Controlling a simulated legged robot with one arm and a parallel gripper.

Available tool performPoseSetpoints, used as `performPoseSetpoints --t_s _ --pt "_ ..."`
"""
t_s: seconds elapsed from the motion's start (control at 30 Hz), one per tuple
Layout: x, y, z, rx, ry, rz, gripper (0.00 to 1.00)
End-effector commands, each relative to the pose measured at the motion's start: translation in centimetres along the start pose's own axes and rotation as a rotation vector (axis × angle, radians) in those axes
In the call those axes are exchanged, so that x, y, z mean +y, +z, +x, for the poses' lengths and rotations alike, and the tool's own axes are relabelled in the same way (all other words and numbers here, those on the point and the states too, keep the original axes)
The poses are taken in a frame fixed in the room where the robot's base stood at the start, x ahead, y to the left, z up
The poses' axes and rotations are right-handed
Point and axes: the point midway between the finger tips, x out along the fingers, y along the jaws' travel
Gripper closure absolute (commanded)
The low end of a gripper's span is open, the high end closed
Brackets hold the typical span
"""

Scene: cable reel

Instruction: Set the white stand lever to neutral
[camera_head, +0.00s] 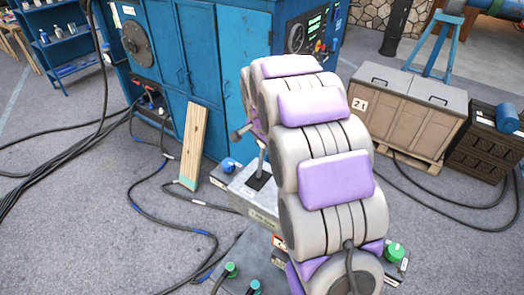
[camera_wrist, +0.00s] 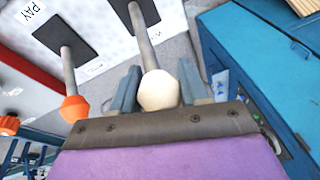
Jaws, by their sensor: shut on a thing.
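In the wrist view, the white stand lever has a grey shaft and a faceted white knob (camera_wrist: 160,92). It rises from a black slot plate on a white panel (camera_wrist: 90,15). My gripper (camera_wrist: 159,78) has one grey-blue finger on each side of the knob and is shut on it. An orange-knobbed lever (camera_wrist: 74,106) stands to the left, apart from the fingers, near a label reading "PAY". In the head view, a grey control box (camera_head: 247,192) with a lever shaft stands beside my arm. My arm hides the gripper and the white knob there.
A blue machine cabinet (camera_head: 195,75) stands behind. A wooden board (camera_head: 193,145) leans on it. Black cables (camera_head: 140,205) cross the floor at left. A tan crate (camera_head: 405,112) and dark crates (camera_head: 487,145) stand at right. Another orange knob (camera_wrist: 9,125) shows at the wrist view's left edge.

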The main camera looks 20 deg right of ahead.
Motion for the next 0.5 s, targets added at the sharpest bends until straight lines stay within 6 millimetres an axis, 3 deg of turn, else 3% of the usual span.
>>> performPoseSetpoints --t_s 0.5 --pt "0.8 1.9 -0.8 0.178 -0.042 -0.012 1.0"
